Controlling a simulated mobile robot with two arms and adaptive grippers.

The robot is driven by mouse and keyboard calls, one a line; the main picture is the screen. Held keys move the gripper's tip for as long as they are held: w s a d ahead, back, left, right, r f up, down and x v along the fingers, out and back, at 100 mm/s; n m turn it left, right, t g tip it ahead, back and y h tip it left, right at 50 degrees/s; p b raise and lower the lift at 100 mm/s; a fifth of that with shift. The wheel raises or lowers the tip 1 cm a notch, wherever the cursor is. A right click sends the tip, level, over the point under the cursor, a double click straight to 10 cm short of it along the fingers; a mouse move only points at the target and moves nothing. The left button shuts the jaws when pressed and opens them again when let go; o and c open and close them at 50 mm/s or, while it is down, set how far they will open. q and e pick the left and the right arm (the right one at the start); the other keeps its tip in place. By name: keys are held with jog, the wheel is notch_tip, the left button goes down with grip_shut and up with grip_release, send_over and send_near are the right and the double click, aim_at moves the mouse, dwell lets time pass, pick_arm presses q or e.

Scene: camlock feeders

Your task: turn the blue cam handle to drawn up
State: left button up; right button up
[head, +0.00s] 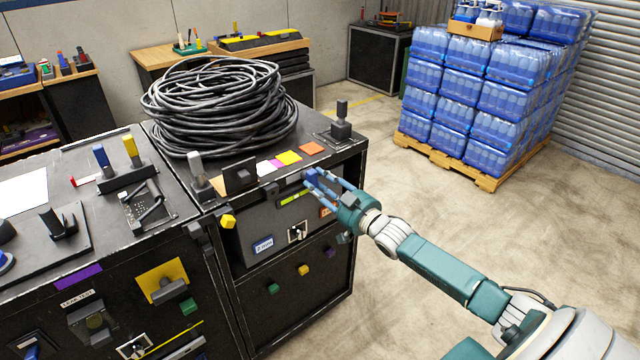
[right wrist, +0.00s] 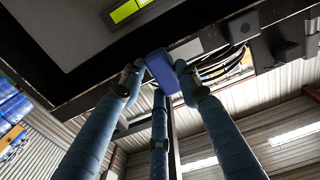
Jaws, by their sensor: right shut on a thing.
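The blue cam handle (head: 313,174) is at the top front edge of the dark cabinet, partly hidden behind my fingers in the head view. In the right wrist view the blue handle (right wrist: 161,70) is a small blue block between my fingertips. My right gripper (head: 319,183) reaches in from the right and is shut on the handle. It also shows in the right wrist view (right wrist: 158,82), with fingers on both sides of the block and one below. The handle's exact angle is hard to tell. My left gripper is not in view.
A coil of black cable (head: 220,105) lies on the cabinet top (head: 312,128). A dark lever (head: 341,118) stands at its right corner, and a grey-tipped lever (head: 197,175) stands to the left. Yellow (head: 303,270) and green (head: 273,288) knobs stick out below.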

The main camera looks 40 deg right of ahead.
jog(key=o, duration=1.2)
jog(key=s, duration=0.8)
jog(key=s+d, duration=0.1)
jog(key=s, duration=0.3)
jog(key=shift+f, duration=0.15)
